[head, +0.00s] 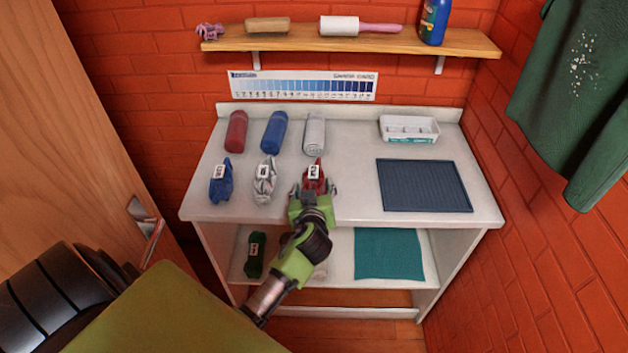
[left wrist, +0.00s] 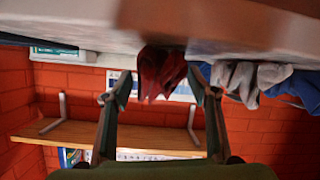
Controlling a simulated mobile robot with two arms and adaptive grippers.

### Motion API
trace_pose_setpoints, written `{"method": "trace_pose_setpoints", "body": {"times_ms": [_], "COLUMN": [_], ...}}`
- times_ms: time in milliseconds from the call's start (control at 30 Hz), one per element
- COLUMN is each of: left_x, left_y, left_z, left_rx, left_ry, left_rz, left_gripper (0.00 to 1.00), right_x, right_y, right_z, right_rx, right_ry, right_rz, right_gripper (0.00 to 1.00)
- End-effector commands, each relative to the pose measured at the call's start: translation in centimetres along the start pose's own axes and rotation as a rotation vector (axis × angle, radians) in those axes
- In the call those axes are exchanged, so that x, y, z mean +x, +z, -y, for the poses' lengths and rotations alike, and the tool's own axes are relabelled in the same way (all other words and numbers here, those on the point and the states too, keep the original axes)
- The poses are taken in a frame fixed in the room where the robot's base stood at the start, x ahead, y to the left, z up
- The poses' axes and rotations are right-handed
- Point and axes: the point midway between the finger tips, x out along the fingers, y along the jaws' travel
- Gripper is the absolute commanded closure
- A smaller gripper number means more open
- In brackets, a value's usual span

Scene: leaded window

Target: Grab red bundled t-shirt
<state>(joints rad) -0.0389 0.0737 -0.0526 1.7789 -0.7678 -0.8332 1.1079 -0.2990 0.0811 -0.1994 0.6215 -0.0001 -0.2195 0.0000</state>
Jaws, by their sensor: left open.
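The red bundled t-shirt (head: 312,172), with a white tag, sits near the front edge of the white table top (head: 350,205). My left gripper (head: 313,190) reaches it from the front, with its fingers on either side. In the left wrist view, which appears upside down, the red bundle (left wrist: 160,72) shows between the two open fingers of my left gripper (left wrist: 159,88). I cannot tell whether the fingers touch it. My right gripper is not in view.
A grey-white bundle (head: 265,180) and a blue bundle (head: 221,183) lie to the left. Red (head: 236,131), blue (head: 274,132) and grey (head: 314,133) rolls lie behind. A dark blue mat (head: 424,186) and white tray (head: 408,129) are to the right. A wooden shelf (head: 350,41) hangs above.

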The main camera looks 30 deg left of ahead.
Motion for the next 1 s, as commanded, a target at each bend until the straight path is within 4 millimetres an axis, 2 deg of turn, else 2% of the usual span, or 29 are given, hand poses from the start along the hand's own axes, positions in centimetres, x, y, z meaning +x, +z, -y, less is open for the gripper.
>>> {"method": "trace_pose_setpoints", "body": {"times_ms": [200, 400, 733, 867, 1000], "left_x": [2.5, 4.4, 4.8, 4.8, 4.8], "left_y": [-0.7, -0.4, -0.3, -0.3, -0.3], "left_z": [0.3, 0.3, 0.3, 0.3, 0.3], "left_rx": [0.005, 0.003, 0.002, 0.002, 0.001], "left_ry": [-0.002, -0.001, -0.001, -0.001, 0.0], "left_rz": [-0.002, 0.0, 0.0, 0.0, -0.001], "left_gripper": [0.46, 0.46, 0.46, 0.8, 0.8], "right_x": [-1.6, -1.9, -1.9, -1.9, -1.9], "right_y": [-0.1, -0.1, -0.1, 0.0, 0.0], "right_z": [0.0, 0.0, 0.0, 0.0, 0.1], "right_rx": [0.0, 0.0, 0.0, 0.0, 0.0], "right_ry": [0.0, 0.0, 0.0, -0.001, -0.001], "right_rz": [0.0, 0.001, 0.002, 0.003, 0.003], "right_gripper": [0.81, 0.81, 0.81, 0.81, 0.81]}}
